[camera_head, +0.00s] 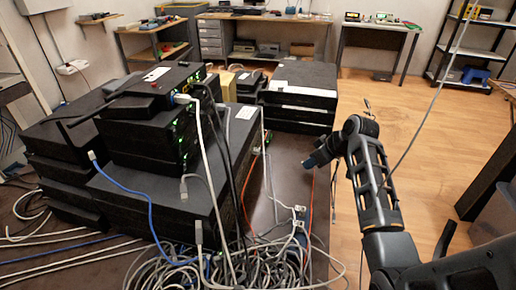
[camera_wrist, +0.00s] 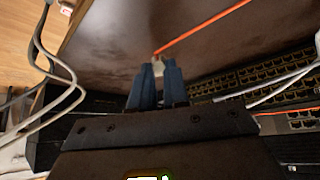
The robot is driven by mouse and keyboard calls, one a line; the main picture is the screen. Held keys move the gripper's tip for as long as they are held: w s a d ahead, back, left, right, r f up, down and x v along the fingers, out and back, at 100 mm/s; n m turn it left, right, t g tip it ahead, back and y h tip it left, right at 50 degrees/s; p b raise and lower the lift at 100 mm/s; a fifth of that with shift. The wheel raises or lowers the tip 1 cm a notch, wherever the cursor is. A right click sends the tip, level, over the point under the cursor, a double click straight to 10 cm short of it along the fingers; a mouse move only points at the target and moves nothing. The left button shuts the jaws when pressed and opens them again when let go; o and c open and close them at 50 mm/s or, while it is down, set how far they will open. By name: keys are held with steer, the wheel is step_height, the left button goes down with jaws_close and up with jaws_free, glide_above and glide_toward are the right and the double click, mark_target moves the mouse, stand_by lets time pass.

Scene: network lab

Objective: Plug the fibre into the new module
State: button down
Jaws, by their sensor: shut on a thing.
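My gripper (camera_wrist: 158,88) has its two blue fingers closed on a small pale connector (camera_wrist: 157,66) at the end of the orange fibre (camera_wrist: 205,27). The fibre runs up and to the right from the fingertips in the wrist view. In the head view my gripper (camera_head: 312,161) is right of the stacked black equipment, above the dark table, and an orange line (camera_head: 313,195) hangs below it. In the wrist view, rows of ports (camera_wrist: 265,75) on dark equipment lie beyond the fingers to the right, apart from the connector. I cannot tell which part is the new module.
Black switches (camera_head: 150,140) are stacked on the left, with white, blue and black cables in front. A tangle of grey cables (camera_head: 260,265) fills the front of the table. Black boxes (camera_head: 300,95) stand behind my gripper. White cables (camera_wrist: 275,90) cross the ports. Wooden floor lies open to the right.

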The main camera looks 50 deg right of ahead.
steer(key=shift+r+p, duration=1.25)
steer(key=shift+r, duration=0.2)
steer(key=c, duration=1.7)
jaws_free()
jaws_close()
